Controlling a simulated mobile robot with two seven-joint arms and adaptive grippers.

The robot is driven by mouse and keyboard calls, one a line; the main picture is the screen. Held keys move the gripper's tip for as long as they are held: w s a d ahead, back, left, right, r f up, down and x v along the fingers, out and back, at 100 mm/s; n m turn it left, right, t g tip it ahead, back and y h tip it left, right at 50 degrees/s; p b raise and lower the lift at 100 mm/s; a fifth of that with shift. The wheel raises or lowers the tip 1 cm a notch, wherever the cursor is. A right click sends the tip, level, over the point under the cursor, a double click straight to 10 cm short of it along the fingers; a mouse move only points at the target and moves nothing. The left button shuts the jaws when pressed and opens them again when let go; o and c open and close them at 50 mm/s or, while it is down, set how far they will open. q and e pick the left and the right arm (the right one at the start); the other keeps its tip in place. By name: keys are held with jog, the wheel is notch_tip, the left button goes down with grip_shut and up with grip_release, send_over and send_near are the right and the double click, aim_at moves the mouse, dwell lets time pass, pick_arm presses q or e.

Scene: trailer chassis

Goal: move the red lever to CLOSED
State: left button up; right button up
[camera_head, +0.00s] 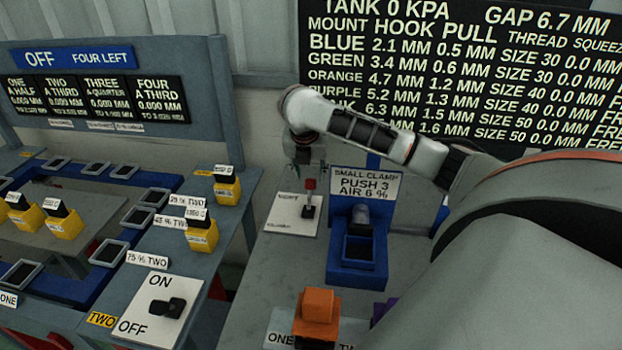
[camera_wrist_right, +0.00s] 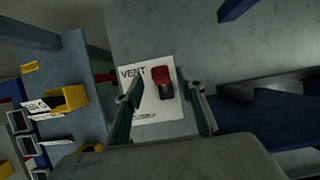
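The red lever (camera_head: 310,184) stands on a white plate (camera_head: 287,222) on the grey bench, with a dark base under its red knob. The plate's far label reads VENT; its near label is too small to read surely. In the right wrist view the red lever (camera_wrist_right: 162,78) shows between my right gripper's fingers (camera_wrist_right: 165,92), with gaps on both sides. They look open and not touching it. In the head view my right gripper (camera_head: 306,165) points down just above and behind the lever, partly blending with the wall. My left gripper is not in view.
A blue small-clamp fixture (camera_head: 341,266) stands right of the plate. An orange block (camera_head: 318,305) is in front. An ON/OFF switch (camera_head: 167,308) and yellow blocks (camera_head: 227,190) are on the left bench. A narrow gap separates the benches. The black board (camera_head: 450,70) stands behind.

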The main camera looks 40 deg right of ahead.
aim_at(311, 179)
jog(key=shift+x, duration=2.1)
grip_shut()
